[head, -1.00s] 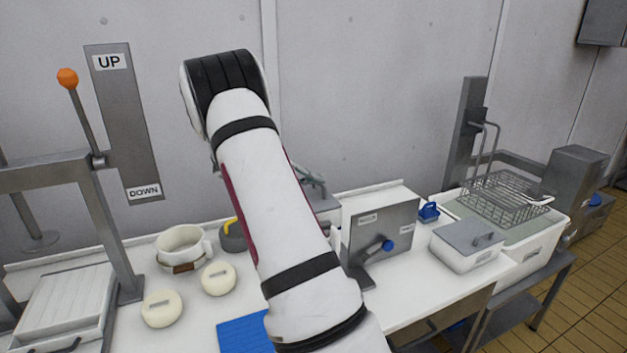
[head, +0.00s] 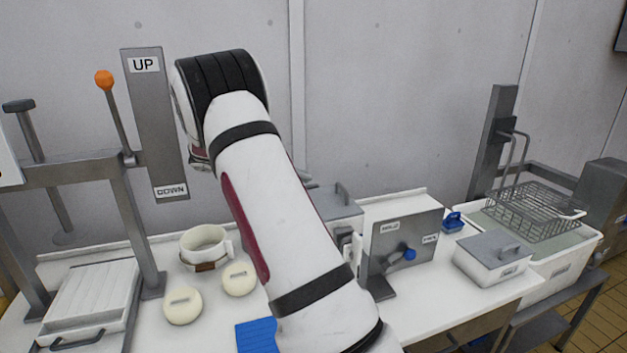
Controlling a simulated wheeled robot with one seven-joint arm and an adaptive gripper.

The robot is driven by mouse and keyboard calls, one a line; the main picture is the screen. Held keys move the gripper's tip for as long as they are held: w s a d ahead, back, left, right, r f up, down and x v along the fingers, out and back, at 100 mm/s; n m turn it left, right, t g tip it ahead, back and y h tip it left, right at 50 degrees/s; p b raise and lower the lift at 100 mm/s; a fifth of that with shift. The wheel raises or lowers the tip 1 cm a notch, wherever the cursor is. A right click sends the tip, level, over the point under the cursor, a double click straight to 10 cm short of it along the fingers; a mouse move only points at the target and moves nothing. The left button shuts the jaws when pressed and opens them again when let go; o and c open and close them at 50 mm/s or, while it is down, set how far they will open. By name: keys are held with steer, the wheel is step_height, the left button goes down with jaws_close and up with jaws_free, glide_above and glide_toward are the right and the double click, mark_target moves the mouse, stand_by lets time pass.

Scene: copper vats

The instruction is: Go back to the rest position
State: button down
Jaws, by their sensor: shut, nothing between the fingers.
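My white arm rises through the middle of the head view, with dark bands and a dark ribbed elbow at the top. Beyond the elbow it folds down behind itself. I cannot make out my gripper; it seems hidden behind the arm. Nothing held by it can be seen.
A lever with an orange knob (head: 104,80) stands at an UP/DOWN plate (head: 158,120), left of my elbow.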

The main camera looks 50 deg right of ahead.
steer(key=shift+w+a+r, duration=0.1)
steer(key=shift+w+a, duration=0.05)
steer(key=shift+a, duration=0.15)
steer(key=s+a+r+m+t+y, duration=0.3)
steer(key=s+a+r+m, duration=0.15)
steer(key=a+m, duration=0.4)
steer(key=s+a+r+m+t+y, duration=0.35)
steer(key=s+a+m, duration=0.25)
steer(key=a, duration=0.5)
steer(key=s+a+f+m+t+y, duration=0.1)
steer(key=s+a+m+t+y, duration=0.1)
steer(key=s+a+m, duration=0.4)
steer(key=s+a+m+t+y, duration=0.3)
steer(key=s+a+m+t, duration=0.1)
steer(key=s+a+m, duration=0.3)
steer(key=a+m, duration=0.2)
steer(key=a, duration=0.2)
steer(key=shift+a+f, duration=0.25)
steer(key=shift+f, duration=0.15)
